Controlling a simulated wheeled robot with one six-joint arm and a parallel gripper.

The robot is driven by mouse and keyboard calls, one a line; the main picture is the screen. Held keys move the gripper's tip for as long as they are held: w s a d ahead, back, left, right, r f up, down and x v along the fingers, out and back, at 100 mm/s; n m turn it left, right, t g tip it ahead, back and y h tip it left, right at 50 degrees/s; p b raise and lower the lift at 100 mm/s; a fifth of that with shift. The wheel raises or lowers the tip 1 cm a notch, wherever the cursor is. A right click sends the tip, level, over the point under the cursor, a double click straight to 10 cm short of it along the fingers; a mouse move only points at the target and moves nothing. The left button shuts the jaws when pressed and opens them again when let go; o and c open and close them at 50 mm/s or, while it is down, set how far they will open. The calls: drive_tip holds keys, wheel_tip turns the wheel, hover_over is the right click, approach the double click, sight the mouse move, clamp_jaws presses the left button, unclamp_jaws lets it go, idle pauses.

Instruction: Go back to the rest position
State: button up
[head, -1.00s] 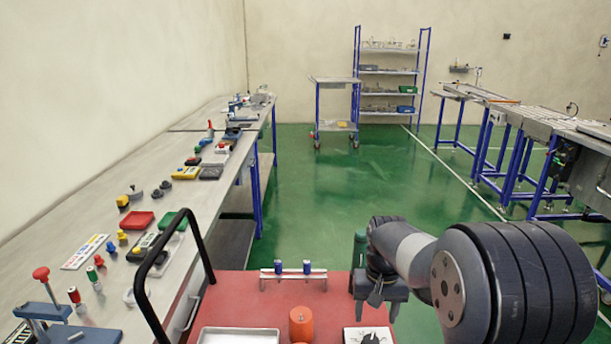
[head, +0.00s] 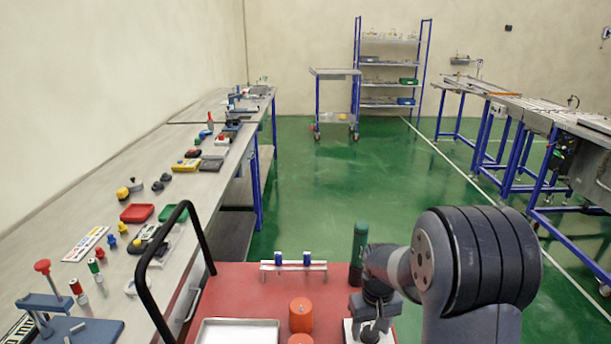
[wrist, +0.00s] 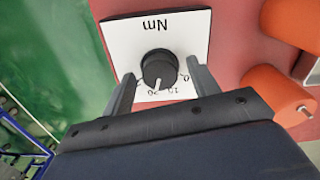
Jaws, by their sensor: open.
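My gripper (head: 373,330) is at the right front of the red cart top (head: 230,296), above a white plate (head: 348,335) with a black knob. In the wrist view my gripper (wrist: 160,82) is open, one finger on each side of the black knob (wrist: 158,66). The white plate (wrist: 190,28) carries the letters "Nm" and a number scale. Whether the fingers touch the knob cannot be told.
Orange cylinders (head: 300,314), a white tray (head: 238,333) and a rack with two blue pieces (head: 293,266) share the cart. A dark green cylinder (head: 359,248) stands near my arm. A black handle (head: 178,230) rises at left, beside the cluttered bench (head: 200,210). Green floor lies beyond.

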drive_tip(key=n, duration=0.4)
drive_tip(key=shift+n, duration=0.4)
drive_tip(key=n, duration=0.5)
drive_tip(key=shift+p, duration=0.4)
drive_tip(key=n, duration=0.5)
drive_tip(key=shift+p, duration=0.3)
drive_tip(key=n, duration=0.4)
drive_tip(key=shift+n+p, duration=0.4)
